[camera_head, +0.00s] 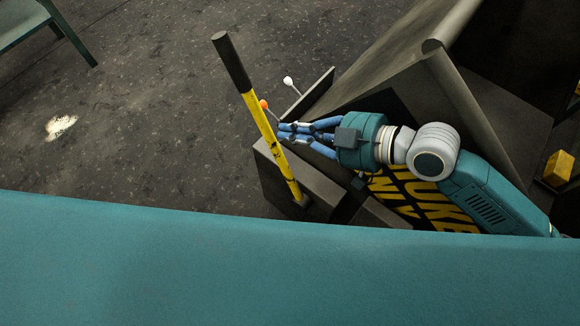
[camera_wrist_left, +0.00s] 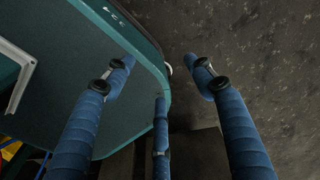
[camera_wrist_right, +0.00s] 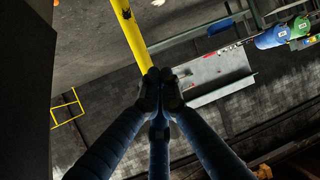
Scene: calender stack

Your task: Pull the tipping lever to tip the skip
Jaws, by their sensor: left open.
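The tipping lever (camera_head: 264,120) is a yellow bar with a black grip, leaning up and left from a dark base beside the skip (camera_head: 395,90). The skip is grey sheet metal with yellow lettering on a dark panel. My right gripper (camera_head: 281,132) comes from the right, and its blue fingertips close at the lever's yellow middle. In the right wrist view the fingers meet at the lever (camera_wrist_right: 134,32), hiding where it continues. My left gripper (camera_wrist_left: 160,65) shows only in its wrist view, with fingers spread and nothing between them.
An orange knob (camera_head: 264,104) and a white knob (camera_head: 288,80) on thin stems stand close behind the lever. A teal surface (camera_head: 250,270) fills the front of the head view. A yellow block (camera_head: 558,168) is at the far right. Dark floor lies open to the left.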

